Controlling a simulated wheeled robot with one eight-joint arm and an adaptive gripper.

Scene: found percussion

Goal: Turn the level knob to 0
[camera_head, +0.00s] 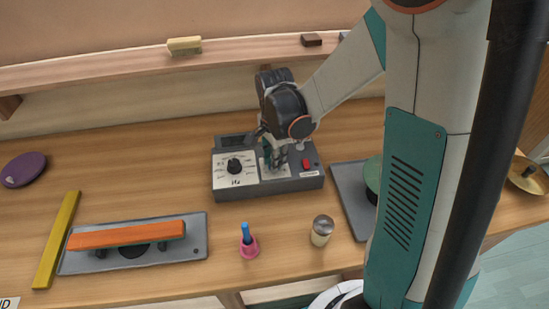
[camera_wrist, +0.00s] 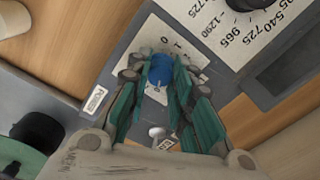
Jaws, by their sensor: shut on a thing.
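The grey control box (camera_head: 290,186) sits on the wooden bench. In the wrist view the blue level knob (camera_wrist: 161,72) stands on a white scale plate; a few of its digits show. My gripper (camera_head: 274,164) reaches down onto the right half of the box. In the wrist view its teal-padded fingers (camera_wrist: 160,82) are shut on the blue knob, one on each side. The knob's pointer and much of its scale are hidden, so I cannot tell its setting. In the head view my gripper covers the knob.
Left on the box is a black Hz knob (camera_head: 235,166); right is a red button (camera_head: 306,163). In front stand a blue peg in a pink holder (camera_head: 248,246) and a small jar (camera_head: 321,231). An orange bar (camera_head: 126,235) lies front left. A shelf (camera_head: 140,74) runs behind.

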